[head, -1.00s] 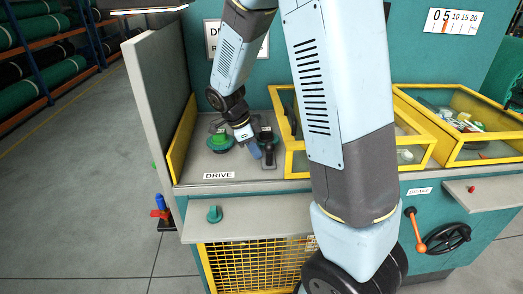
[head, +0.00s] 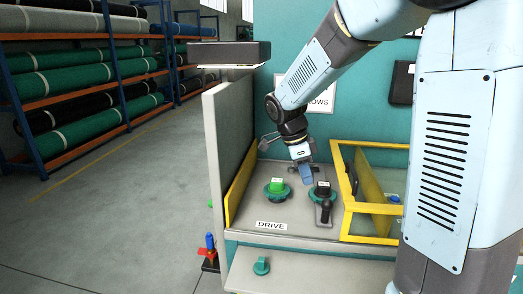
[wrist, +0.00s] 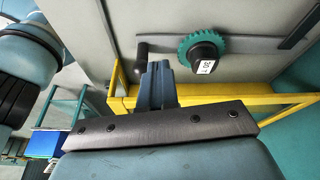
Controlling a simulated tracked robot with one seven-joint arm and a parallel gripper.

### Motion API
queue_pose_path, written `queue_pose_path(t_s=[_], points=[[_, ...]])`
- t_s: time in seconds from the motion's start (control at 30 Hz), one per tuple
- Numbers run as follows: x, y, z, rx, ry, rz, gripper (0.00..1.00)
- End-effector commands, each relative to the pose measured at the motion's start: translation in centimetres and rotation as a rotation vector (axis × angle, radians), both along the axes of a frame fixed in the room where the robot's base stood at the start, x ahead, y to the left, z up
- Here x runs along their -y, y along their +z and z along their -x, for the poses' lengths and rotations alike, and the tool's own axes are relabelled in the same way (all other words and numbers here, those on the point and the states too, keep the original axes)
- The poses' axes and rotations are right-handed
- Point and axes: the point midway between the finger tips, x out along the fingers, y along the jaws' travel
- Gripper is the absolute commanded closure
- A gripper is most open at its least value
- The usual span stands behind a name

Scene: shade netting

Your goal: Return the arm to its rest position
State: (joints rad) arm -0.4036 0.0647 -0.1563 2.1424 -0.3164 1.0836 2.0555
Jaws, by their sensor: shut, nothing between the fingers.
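My arm, pale blue and grey, reaches over a teal machine's control panel in the head view. My gripper (head: 306,174) points down above the DRIVE panel (head: 290,226), in the gap between a green knob (head: 277,190) and a black-handled switch (head: 323,198). Its blue-grey fingers are together and hold nothing. It seems clear of both controls, though the exact height is hard to tell. In the wrist view the shut fingers (wrist: 158,86) show in front of a yellow frame edge, with a green toothed dial (wrist: 203,50) beyond them.
A grey upright side panel (head: 229,150) with a yellow edge stands left of the controls. A yellow-framed clear-topped bin (head: 375,239) is to the right. Racks of rolled netting (head: 80,75) stand beyond open floor.

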Motion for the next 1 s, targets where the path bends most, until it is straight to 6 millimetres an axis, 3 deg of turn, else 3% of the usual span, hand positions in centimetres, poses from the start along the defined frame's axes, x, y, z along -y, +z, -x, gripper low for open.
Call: queue_pose_path(t_s=[0.2, 0.5, 1.0], points=[[2.0, 3.6, 3.7, 0.007, 0.294, -0.106, 1.00], [3.8, 7.2, 9.0, 0.059, 0.734, -0.161, 1.00], [5.1, 10.3, 17.9, 0.158, 1.442, 0.016, 1.00]])
